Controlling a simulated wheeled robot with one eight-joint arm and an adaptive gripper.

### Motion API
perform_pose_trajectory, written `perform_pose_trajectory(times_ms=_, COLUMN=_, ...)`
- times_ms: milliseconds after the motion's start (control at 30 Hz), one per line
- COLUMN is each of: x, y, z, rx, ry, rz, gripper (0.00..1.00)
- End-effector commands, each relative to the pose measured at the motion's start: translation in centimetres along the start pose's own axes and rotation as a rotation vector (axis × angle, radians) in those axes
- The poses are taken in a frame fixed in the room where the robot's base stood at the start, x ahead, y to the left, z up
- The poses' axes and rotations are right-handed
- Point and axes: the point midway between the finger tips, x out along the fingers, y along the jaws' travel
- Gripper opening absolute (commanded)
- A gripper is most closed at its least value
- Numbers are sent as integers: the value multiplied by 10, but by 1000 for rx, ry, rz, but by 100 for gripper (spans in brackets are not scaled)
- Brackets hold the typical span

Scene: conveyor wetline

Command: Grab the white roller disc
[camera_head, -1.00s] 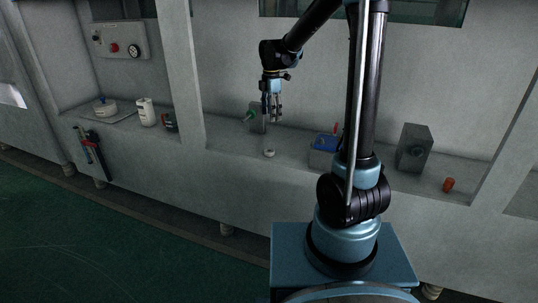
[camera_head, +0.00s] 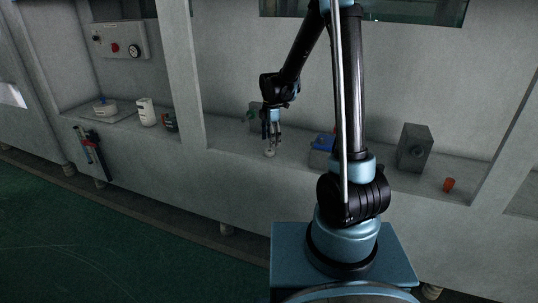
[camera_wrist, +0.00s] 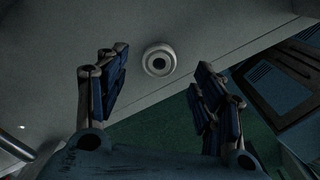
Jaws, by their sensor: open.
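The white roller disc (camera_wrist: 159,60) lies flat on the grey ledge, close to its front edge. In the wrist view it is a pale ring with a dark centre hole, seen beyond and between the two fingers. In the head view the disc (camera_head: 269,153) shows small, just under the fingertips. My gripper (camera_head: 272,144) points down above it. In the wrist view my gripper (camera_wrist: 160,85) is open, with blue-padded fingers spread to the left and right and nothing between them. I cannot tell the exact height left between the fingertips and the disc.
The grey ledge (camera_head: 228,146) ends in a drop to the green floor. A grey block with a green part (camera_head: 254,117) stands behind my gripper. A pillar (camera_head: 184,80) rises to the left.

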Motion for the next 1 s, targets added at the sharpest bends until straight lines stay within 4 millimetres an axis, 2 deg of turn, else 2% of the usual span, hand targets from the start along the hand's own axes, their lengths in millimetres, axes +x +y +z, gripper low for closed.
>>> perform_pose_trajectory(times_ms=400, x=43, y=1, z=-6, rx=0, ry=0, rz=0, gripper=62)
perform_pose_trajectory(times_ms=567, x=51, y=0, z=-6, rx=0, ry=0, rz=0, gripper=62)
perform_pose_trajectory(times_ms=800, x=51, y=0, z=-6, rx=0, ry=0, rz=0, gripper=62)
perform_pose_trajectory(times_ms=1000, x=51, y=0, z=-6, rx=0, ry=0, rz=0, gripper=18)
